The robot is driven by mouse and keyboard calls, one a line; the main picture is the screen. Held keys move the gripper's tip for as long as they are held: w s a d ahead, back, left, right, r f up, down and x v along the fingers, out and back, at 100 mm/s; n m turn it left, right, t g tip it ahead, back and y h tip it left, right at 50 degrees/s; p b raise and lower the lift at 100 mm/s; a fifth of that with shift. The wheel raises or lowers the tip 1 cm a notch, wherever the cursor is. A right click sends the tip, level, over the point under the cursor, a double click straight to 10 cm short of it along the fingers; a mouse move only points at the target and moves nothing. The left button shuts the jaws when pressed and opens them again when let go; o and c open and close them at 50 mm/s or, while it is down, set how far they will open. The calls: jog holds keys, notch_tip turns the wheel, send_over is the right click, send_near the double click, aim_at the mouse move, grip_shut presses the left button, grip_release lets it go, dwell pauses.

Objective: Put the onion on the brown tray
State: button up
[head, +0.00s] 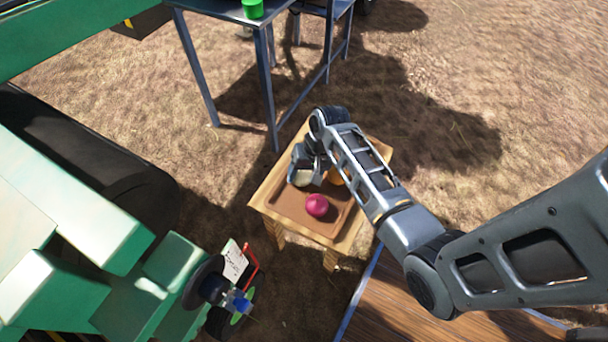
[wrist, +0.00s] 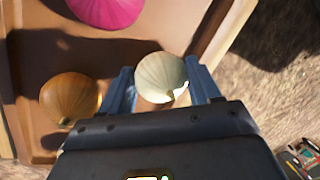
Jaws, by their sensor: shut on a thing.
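My gripper (head: 303,169) is over the brown tray (head: 285,204) and its two blue-grey fingers are shut on a white onion (wrist: 161,74). The white onion also shows below the gripper in the head view (head: 302,180). A magenta onion (head: 317,205) lies on the tray, nearer the front; it shows at the top of the wrist view (wrist: 105,8). An orange onion (wrist: 68,97) lies on the tray to the left in the wrist view; in the head view my arm mostly hides it. I cannot tell whether the held onion touches the tray.
The tray rests on a small light wooden table (head: 262,194). A metal table (head: 222,8) with a green cup-like object (head: 253,8) stands behind. A green machine (head: 95,235) is at the left. A wooden platform (head: 410,310) is in front. Dry ground lies at the right.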

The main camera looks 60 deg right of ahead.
jog(key=shift+f, duration=0.1)
jog(key=o, duration=1.1)
jog(key=p+v, duration=0.3)
jog(key=v, duration=0.9)
jog(key=s+a+f, duration=0.1)
jog(key=a, duration=0.1)
jog(key=s+a+f+n+t+h, duration=0.1)
jog(key=s+a, duration=0.1)
jog(key=s+a+n+t+h, duration=0.1)
jog(key=s+a, duration=0.1)
jog(key=shift+s+f, duration=0.1)
jog(key=shift+f, duration=0.3)
jog(key=s+a+r+n+t, duration=0.2)
jog(key=s+a+r, duration=0.3)
jog(key=r, duration=0.3)
jog(key=s+a+r+n+t, duration=0.3)
jog(key=s+a+r+t, duration=0.1)
jog(key=r, duration=0.5)
jog(key=s+a+r+n+t, duration=0.3)
jog(key=s+a+r+t, duration=0.1)
jog(key=r, duration=0.4)
jog(key=shift+s+a+r+t, duration=0.15)
jog(key=shift+s+a, duration=0.25)
jog(key=shift+s, duration=0.25)
jog(key=shift+s+a+r+t, duration=0.15)
jog(key=shift+s+a, duration=0.25)
jog(key=shift+s, duration=0.25)
